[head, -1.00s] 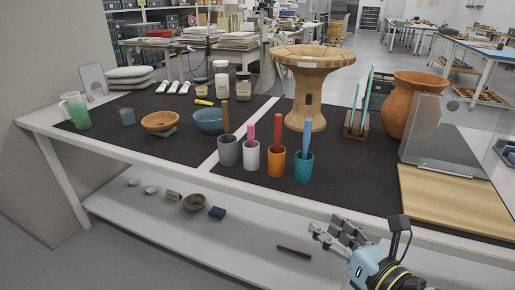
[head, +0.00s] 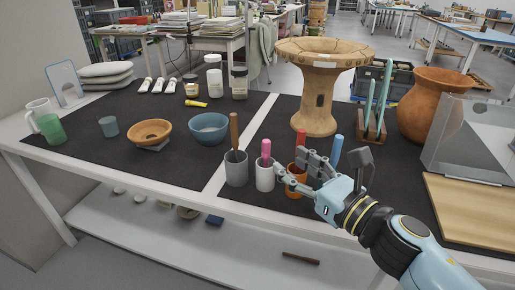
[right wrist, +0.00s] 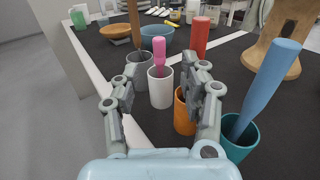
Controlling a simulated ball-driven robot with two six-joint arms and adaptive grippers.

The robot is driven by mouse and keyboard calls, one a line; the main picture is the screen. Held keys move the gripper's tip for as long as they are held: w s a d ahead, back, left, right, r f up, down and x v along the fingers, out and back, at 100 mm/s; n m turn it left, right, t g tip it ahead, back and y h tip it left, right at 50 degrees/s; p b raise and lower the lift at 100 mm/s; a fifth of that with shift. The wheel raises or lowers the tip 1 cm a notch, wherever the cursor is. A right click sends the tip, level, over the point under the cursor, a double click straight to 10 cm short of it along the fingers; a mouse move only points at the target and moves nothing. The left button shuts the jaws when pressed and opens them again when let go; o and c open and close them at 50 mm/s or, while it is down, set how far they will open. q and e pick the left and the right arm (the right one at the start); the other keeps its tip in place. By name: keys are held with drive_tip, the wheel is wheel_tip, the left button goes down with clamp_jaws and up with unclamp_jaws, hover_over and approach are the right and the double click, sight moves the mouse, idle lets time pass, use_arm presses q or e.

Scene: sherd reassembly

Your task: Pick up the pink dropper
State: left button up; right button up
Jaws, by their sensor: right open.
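The pink dropper (head: 266,149) stands upright in a white cup (head: 264,180), its rounded top above the rim. In the right wrist view the pink dropper (right wrist: 159,48) and the white cup (right wrist: 160,88) show between the fingers, beyond the tips. My right gripper (head: 287,163) is open and empty, just right of the white cup and in front of the orange cup (head: 294,187). Its fingers point toward the dropper, apart from it. The dropper's lower end is hidden inside the cup. My left gripper is not in view.
A grey cup (head: 236,172) with a brown tool (head: 234,131) stands left of the white cup. A red tool (right wrist: 200,38) and a blue tool (right wrist: 266,84) stand close on the right, the blue in a teal cup (right wrist: 238,140). A wooden pedestal bowl (head: 320,80) stands behind.

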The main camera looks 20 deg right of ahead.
sight(269, 148)
drive_tip(key=x, duration=0.3)
drive_tip(key=shift+w+a+r, duration=0.1)
drive_tip(key=shift+w, duration=0.1)
drive_tip(key=shift+w+a, duration=0.15)
drive_tip(key=shift+w, duration=0.15)
drive_tip(key=x, duration=0.3)
drive_tip(key=shift+w+a+p, duration=0.15)
drive_tip(key=shift+w+p, duration=0.15)
drive_tip(key=shift+w+a, duration=0.15)
drive_tip(key=shift+w, duration=0.25)
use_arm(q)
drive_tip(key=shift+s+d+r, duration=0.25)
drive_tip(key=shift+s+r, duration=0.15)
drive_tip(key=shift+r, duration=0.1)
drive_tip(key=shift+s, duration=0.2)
use_arm(e)
drive_tip(key=shift+f, duration=0.2)
clamp_jaws()
